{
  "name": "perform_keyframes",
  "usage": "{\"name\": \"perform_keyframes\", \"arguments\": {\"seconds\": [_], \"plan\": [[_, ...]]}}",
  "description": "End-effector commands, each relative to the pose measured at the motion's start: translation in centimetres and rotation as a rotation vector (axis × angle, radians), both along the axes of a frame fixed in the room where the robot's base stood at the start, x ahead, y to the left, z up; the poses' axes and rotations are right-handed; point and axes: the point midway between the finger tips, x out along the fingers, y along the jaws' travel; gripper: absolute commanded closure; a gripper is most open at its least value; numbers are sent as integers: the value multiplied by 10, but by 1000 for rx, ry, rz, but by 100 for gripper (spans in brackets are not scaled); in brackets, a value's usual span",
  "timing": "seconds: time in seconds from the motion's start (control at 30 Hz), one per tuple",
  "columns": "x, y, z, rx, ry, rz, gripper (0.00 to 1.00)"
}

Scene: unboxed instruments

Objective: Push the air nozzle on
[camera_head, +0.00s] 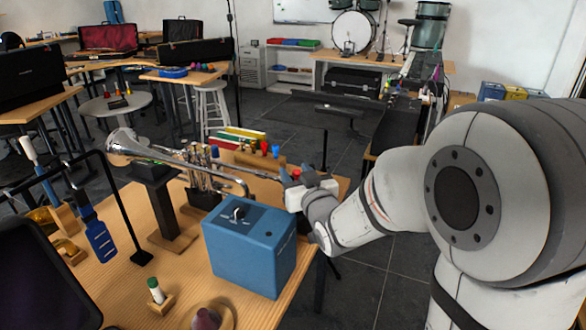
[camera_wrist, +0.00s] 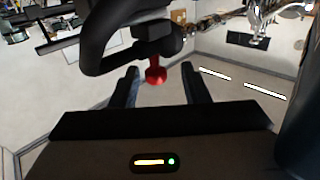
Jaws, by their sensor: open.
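My gripper (camera_head: 287,175) is open above the right edge of the wooden table, behind the blue box. In the wrist view its dark fingers (camera_wrist: 160,70) stand apart, with a small red flared piece (camera_wrist: 156,74) showing between them. That piece is on a black curved part (camera_wrist: 110,45). I cannot tell if this is the air nozzle, or how deep it sits between the fingers; no finger contact is clear. The blue box (camera_head: 248,250) has a dark knob (camera_head: 239,212) on top. No other air nozzle can be made out.
A silver trumpet (camera_head: 150,148) lies across a dark stand on the table (camera_head: 175,283). Several coloured pieces stand behind it. A blue brush (camera_head: 99,240) hangs from a black stand at left.

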Motion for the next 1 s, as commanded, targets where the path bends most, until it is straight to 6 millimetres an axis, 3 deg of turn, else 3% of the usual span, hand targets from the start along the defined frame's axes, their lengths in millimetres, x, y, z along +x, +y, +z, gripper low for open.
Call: {"name": "perform_keyframes", "arguments": {"seconds": [0.1,0.3,0.77,1.0], "plan": [[-21,-8,1,1,-2,0,59],[-41,-16,0,0,-1,-1,59],[-44,-20,3,-6,13,-9,59],[-53,-51,14,-86,213,-103,59]]}}
